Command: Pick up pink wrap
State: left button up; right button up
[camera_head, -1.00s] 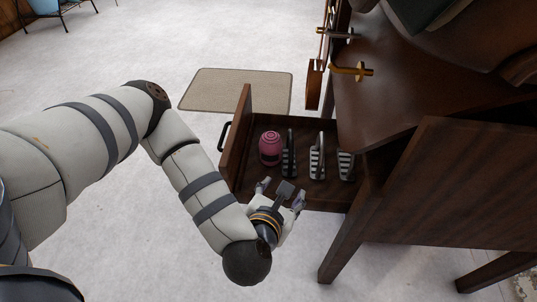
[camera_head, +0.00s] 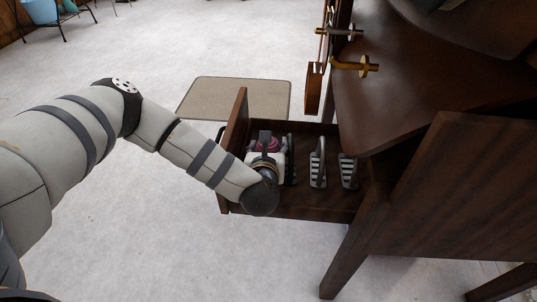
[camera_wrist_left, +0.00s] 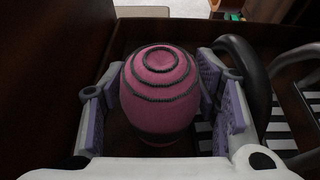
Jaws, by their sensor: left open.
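The pink wrap (camera_head: 266,144), a rounded pink roll with dark rings, sits in the open drawer (camera_head: 300,210) near its left side. In the left wrist view the wrap (camera_wrist_left: 160,90) stands between the two purple-padded fingers of my left gripper (camera_wrist_left: 160,105). The fingers are open on either side of it; I cannot tell whether either pad touches it. In the head view my left gripper (camera_head: 265,152) is inside the drawer and covers most of the wrap. My right gripper is not in view.
Metal stirrups (camera_head: 318,165) lie in the drawer just right of the wrap. The drawer's left wall (camera_head: 236,130) is close to my gripper. A beige mat (camera_head: 240,97) lies on the floor behind the drawer.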

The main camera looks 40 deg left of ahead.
pick_arm(q)
jog(key=shift+c, duration=0.6)
jog(key=c, duration=0.7)
jog(key=shift+r, duration=0.1)
jog(key=shift+c, duration=0.2)
